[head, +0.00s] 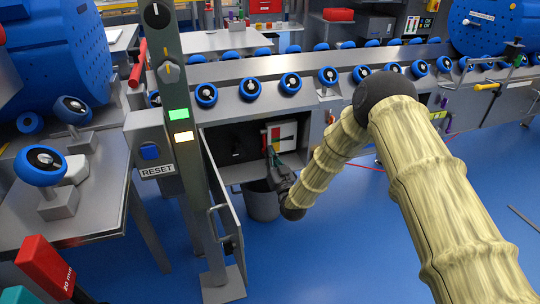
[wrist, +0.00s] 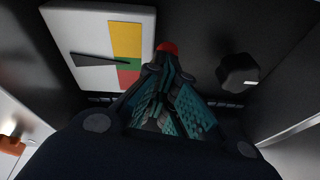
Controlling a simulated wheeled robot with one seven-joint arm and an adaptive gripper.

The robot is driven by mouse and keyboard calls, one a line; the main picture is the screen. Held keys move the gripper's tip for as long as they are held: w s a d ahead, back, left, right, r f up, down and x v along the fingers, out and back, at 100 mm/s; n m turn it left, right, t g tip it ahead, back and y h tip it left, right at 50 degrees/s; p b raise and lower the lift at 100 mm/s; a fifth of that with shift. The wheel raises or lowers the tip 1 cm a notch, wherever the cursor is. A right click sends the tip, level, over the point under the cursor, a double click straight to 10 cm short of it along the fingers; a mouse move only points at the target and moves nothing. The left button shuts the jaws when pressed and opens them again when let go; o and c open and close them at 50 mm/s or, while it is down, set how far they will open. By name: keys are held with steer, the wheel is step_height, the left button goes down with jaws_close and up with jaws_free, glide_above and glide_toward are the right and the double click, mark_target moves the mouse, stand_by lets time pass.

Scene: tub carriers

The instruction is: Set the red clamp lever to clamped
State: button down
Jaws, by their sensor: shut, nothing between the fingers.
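My gripper (wrist: 160,68) is shut and empty, its teal-padded fingers meeting at the tips. In the head view my gripper (head: 272,157) reaches into an open dark cabinet under the wheel-topped counter. A red rounded knob (wrist: 167,47) shows just beyond the fingertips; it may be the end of the red clamp lever. Its stem is hidden by the fingers, and I cannot tell whether they touch it or how the lever is set. A white dial plate (wrist: 72,25) with yellow, green and red fields is to its left; its black pointer (wrist: 100,60) ends at the green field.
A black knob (wrist: 238,72) with a white mark is right of the fingers. The cabinet's open door (head: 222,205) and a green post (head: 185,130) stand left of my arm. A grey bin (head: 262,205) is below. Blue floor is free at the right.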

steer(key=shift+w+r, duration=0.15)
steer(key=shift+r, duration=0.05)
steer(key=v, duration=1.2)
steer(key=shift+f, duration=0.2)
steer(key=s+d+f+m+g+h, duration=0.1)
steer(key=s+d+f+g+h, duration=0.1)
steer(key=s+d+f+g, duration=0.5)
steer(key=s+d+f+g+h, duration=0.2)
steer(key=s+d+f+h, duration=0.1)
steer(key=s+f, duration=0.8)
steer(key=s+d+f+m+g+h, duration=0.1)
steer(key=s+d+f+g, duration=0.2)
steer(key=s, duration=0.7)
steer(key=s+d+f+g+h, duration=0.1)
steer(key=s+d+g, duration=0.4)
steer(key=s, duration=0.5)
steer(key=s+d+f+m+g+h, duration=0.15)
steer(key=s+d, duration=0.35)
steer(key=s, duration=0.5)
step_height(320, 180, up, 30)
steer(key=p, duration=3)
steer(key=shift+s+d+g, duration=0.2)
steer(key=shift+s+g, duration=0.2)
steer(key=shift+g, duration=0.05)
